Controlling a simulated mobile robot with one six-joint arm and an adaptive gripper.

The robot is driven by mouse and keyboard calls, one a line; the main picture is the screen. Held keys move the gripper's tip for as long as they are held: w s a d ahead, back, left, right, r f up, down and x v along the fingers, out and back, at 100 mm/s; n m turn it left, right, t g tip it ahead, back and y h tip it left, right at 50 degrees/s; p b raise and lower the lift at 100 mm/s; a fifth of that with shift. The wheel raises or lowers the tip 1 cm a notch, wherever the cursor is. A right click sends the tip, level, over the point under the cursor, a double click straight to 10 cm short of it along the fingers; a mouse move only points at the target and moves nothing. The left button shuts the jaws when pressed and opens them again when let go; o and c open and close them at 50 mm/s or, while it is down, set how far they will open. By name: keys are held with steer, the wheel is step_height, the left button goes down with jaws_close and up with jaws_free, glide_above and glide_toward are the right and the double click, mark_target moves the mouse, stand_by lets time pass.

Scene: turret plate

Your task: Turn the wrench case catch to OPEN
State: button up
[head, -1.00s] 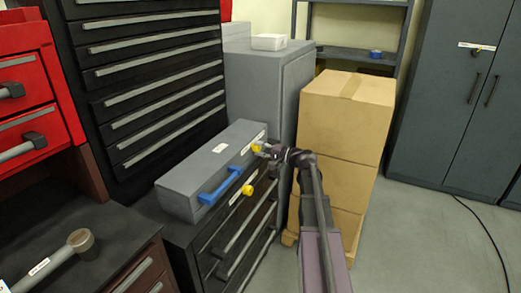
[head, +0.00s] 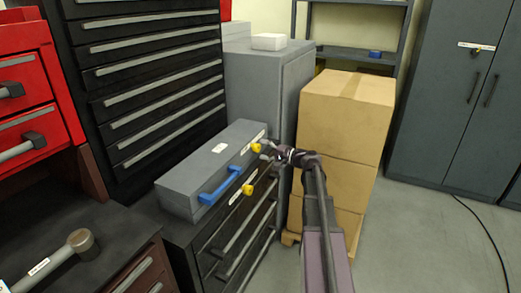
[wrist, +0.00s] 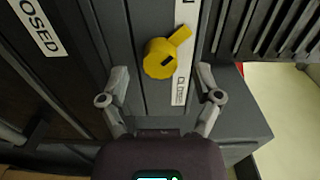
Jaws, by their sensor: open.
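The wrench case (head: 185,180) is a long grey box with a blue handle (head: 220,187), lying on a dark drawer cabinet.
A white label (wrist: 40,28) ending in "OSED" is at upper left in the wrist view; another label (wrist: 181,80) beside the catch is partly hidden. Stacked cardboard boxes (head: 345,110) stand close right of my arm. A grey cabinet (head: 262,85) is behind. Floor at right is open.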

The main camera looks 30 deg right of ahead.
steer(key=v, duration=1)
steer(key=shift+s+f, duration=0.1)
steer(key=shift+s, duration=0.05)
stand_by(0.4)
